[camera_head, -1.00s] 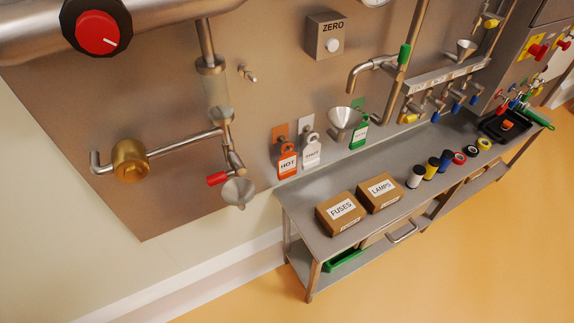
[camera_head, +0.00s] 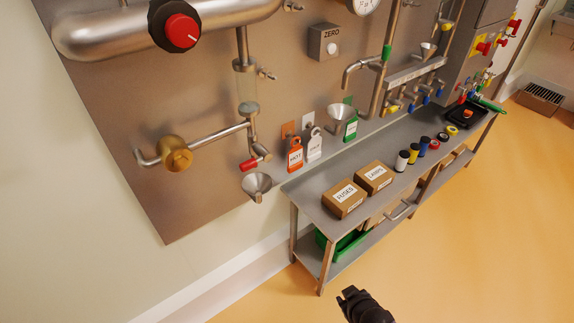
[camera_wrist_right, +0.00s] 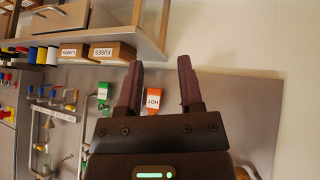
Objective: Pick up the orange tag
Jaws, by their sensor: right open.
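The orange tag (camera_head: 295,158), lettered HOT, hangs on the metal wall panel at the left of a row of three tags. My right gripper (camera_wrist_right: 160,66) is open and empty, with two dark fingers apart. In the head view the black gripper (camera_head: 362,303) shows at the bottom edge, well below and in front of the tag. My left gripper is not in view.
A white tag (camera_head: 314,147) hangs close beside the orange one, and a green tag (camera_head: 351,131) further right. The bench (camera_head: 311,191) below carries boxes and several spools. The floor in front is clear.

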